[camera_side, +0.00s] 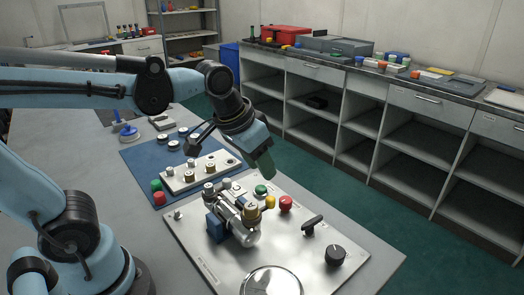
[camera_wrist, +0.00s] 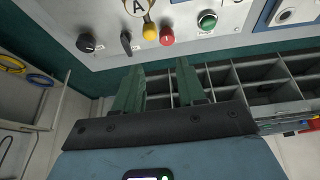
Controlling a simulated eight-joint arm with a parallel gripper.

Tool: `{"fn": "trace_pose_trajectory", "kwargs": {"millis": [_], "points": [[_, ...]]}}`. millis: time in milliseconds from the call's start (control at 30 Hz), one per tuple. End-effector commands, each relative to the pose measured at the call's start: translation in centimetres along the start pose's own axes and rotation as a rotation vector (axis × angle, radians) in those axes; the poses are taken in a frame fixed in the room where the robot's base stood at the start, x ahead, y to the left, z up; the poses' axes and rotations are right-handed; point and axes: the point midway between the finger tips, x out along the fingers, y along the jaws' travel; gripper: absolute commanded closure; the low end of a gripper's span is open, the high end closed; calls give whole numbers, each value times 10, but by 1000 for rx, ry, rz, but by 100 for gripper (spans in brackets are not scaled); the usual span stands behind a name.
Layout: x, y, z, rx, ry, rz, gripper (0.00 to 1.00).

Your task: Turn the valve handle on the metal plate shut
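The metal plate (camera_side: 190,247) lies on the bench and carries a pipe valve assembly (camera_side: 232,228) with a blue block and brass fittings. A yellow grip (camera_side: 270,202) stands beside the brass part; in the wrist view the yellow grip (camera_wrist: 150,32) is near a round tag marked A (camera_wrist: 137,7). A black lever handle (camera_side: 312,222) stands apart on the plate and also shows in the wrist view (camera_wrist: 126,42). I cannot tell for sure which is the valve handle. My gripper (camera_side: 264,164) is above the plate's far edge, its green fingers (camera_wrist: 158,72) apart and empty.
A green button (camera_side: 261,190), a red button (camera_side: 286,203) and a black knob (camera_side: 335,255) stand close around. A round gauge (camera_side: 272,281) is at the plate's front. A blue mat (camera_side: 135,157) with a smaller fitted panel (camera_side: 212,172) lies to the left. Shelves stand behind.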

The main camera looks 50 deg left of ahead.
Motion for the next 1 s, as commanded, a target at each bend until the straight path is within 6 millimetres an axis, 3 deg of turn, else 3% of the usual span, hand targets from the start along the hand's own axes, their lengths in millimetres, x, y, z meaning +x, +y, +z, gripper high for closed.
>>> {"fn": "trace_pose_trajectory", "kwargs": {"millis": [200,500,833,1000], "points": [[8,30,-36,22,-163,11,60],[32,70,-66,49,-356,-4,60],[46,82,-69,57,-417,-14,60],[65,82,-61,57,-415,-14,60]]}}
